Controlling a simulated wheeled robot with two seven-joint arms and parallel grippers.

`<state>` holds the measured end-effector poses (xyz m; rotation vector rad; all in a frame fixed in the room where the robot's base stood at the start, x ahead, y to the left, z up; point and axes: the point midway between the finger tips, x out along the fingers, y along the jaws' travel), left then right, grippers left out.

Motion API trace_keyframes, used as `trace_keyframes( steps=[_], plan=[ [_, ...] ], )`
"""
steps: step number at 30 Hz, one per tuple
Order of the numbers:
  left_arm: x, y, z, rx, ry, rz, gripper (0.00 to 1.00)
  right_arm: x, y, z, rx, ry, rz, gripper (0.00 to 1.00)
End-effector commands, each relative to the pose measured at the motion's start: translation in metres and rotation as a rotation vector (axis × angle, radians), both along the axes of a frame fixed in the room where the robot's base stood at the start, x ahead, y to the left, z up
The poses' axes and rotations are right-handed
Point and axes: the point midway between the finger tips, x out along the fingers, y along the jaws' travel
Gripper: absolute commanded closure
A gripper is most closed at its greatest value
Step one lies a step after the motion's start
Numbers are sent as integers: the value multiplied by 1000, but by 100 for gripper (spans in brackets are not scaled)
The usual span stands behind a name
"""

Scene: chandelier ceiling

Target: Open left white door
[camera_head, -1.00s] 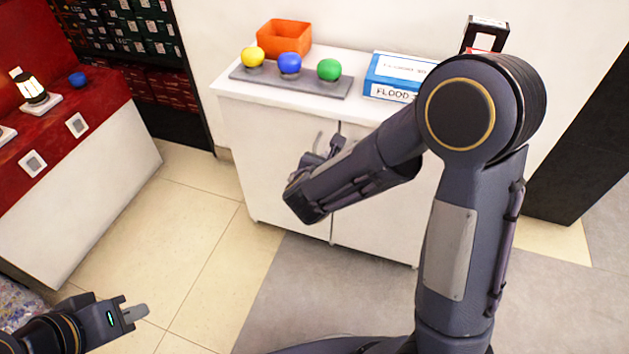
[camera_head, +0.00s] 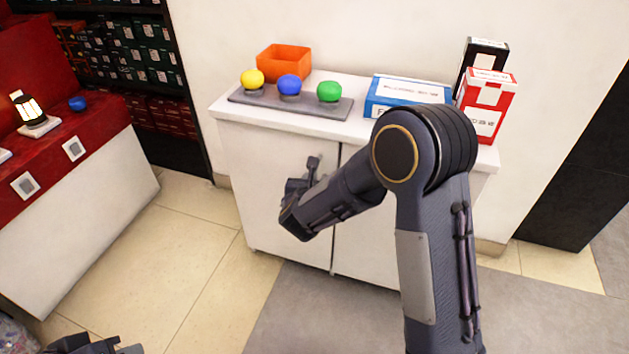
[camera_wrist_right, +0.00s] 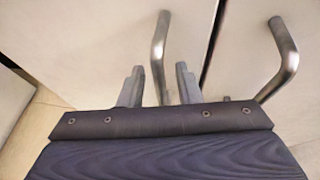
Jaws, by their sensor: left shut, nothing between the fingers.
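The white cabinet's left door (camera_head: 268,185) looks shut, with a thin dark seam between it and the right door (camera_head: 375,235). In the right wrist view, the left door (camera_wrist_right: 95,40) carries a curved metal handle (camera_wrist_right: 159,45). My right gripper (camera_wrist_right: 160,85) is open, with one finger on each side of this handle; I cannot tell whether they touch it. In the head view my right gripper (camera_head: 305,178) is at the left door near the seam, partly hidden by my forearm. My left gripper (camera_head: 125,349) is shut and empty at the bottom left, away from the cabinet.
The right door's handle (camera_wrist_right: 284,50) is just right of my right gripper. On the cabinet top are a grey board (camera_head: 300,105) with three coloured balls, an orange bin (camera_head: 284,62), a blue box (camera_head: 408,93) and a red box (camera_head: 487,105). Floor (camera_head: 190,240) is clear left of the cabinet.

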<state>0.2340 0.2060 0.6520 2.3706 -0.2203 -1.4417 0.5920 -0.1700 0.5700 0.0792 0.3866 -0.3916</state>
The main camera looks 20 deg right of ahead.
Motion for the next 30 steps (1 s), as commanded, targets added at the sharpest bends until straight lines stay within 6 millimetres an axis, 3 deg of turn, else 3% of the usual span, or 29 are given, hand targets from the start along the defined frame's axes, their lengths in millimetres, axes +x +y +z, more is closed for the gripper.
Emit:
trace_keyframes(
  steps=[3, 10, 23, 30],
  plan=[
    [0, 0, 0, 0, 0, 0, 100, 0, 0, 0, 0, 0, 0, 72],
    [0, 0, 0, 0, 0, 0, 100, 0, 0, 0, 1, 1, 0, 100],
    [0, 0, 2, 0, 0, 0, 100, -4, 4, 0, 1, 2, -12, 100],
    [0, 0, 11, 0, 0, 0, 100, -23, 27, 2, 0, 2, -100, 100]
  ],
)
